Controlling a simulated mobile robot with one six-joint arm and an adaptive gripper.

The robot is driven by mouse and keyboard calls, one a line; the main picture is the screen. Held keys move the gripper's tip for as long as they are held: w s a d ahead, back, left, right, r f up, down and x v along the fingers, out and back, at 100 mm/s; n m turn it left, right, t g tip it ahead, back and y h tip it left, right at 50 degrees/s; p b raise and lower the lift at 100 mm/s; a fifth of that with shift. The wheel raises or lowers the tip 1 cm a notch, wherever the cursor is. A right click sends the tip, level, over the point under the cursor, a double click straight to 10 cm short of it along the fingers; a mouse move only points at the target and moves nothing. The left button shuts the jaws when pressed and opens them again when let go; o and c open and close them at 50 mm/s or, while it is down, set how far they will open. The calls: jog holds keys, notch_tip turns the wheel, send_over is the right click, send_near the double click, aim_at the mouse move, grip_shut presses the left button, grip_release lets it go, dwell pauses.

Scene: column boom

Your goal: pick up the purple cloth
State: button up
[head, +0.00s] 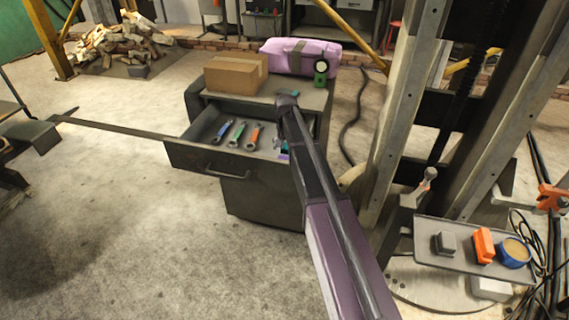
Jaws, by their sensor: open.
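A small purple patch (284,156), likely the purple cloth, shows at the right end of the open drawer (215,158), near its front wall. Most of it is hidden behind my arm, so its shape cannot be told. My arm reaches up from the bottom of the head view to the cabinet. My gripper (279,145) shows only as small dark and teal parts beside the arm, just above the purple patch. It is open. Whether it touches the patch cannot be told.
Several wrenches (237,133) lie in the drawer. A cardboard box (236,74), a pink-purple bag (300,56) and a green round-faced device (321,72) stand on the cabinet. A metal column (402,110) rises at the right. A tray (462,262) holds small items.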

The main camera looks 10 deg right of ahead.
aim_at(285, 156)
jog(key=shift+w+f+b, duration=0.2)
jog(key=shift+f+b, duration=2.4)
jog(key=shift+b, duration=0.05)
jog(key=c, duration=0.8)
